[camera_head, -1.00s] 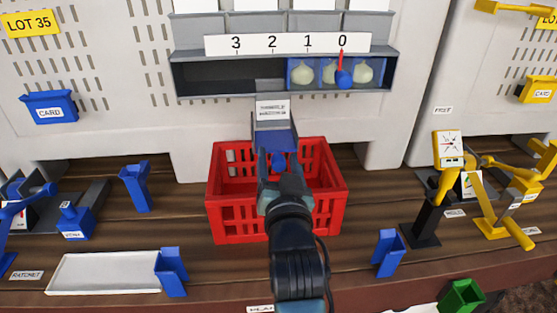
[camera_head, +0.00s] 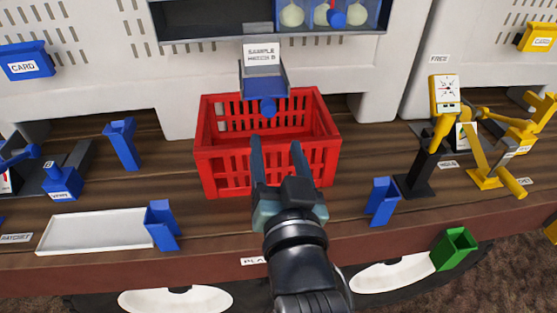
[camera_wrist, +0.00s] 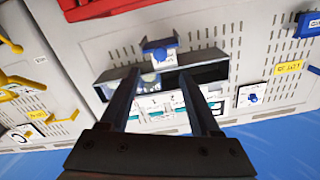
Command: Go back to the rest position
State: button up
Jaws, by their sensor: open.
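My gripper (camera_head: 279,158) is open, its two dark fingers apart with nothing between them. In the head view it stands in front of the red crate (camera_head: 212,172), its fingertips overlapping the crate's front wall in the picture. Above the crate is a blue chute or tray with a blue knob (camera_head: 268,107) and a sample label. In the wrist view the fingers (camera_wrist: 163,103) frame the panel, with a dark shelf opening (camera_wrist: 208,72) behind them.
Several onions (camera_head: 292,14) sit in a blue compartment of the shelf at the top. A white tray (camera_head: 95,230) lies left on the wooden bench. A blue holder (camera_head: 382,200) stands right of my gripper, with a yellow dial stand (camera_head: 445,95) beyond. A green bin (camera_head: 454,249) is front right.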

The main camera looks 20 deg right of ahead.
jog(key=shift+s+a, duration=0.2)
jog(key=shift+s, duration=0.35)
jog(key=s+a+r+n+t+y, duration=0.1)
jog(key=s+a+r+n+t, duration=0.1)
jog(key=r, duration=0.9)
jog(key=s+a+r+n+t+y, duration=0.1)
jog(key=a+r+n+t+y, duration=0.1)
jog(key=a+r+t, duration=0.2)
jog(key=s+a+r+n+t+y, duration=0.2)
jog(key=a+r, duration=0.6)
jog(key=r, duration=1)
jog(key=shift+s+a+n+t, duration=0.2)
jog(key=shift+s+n+t, duration=0.2)
jog(key=shift+t, duration=0.6)
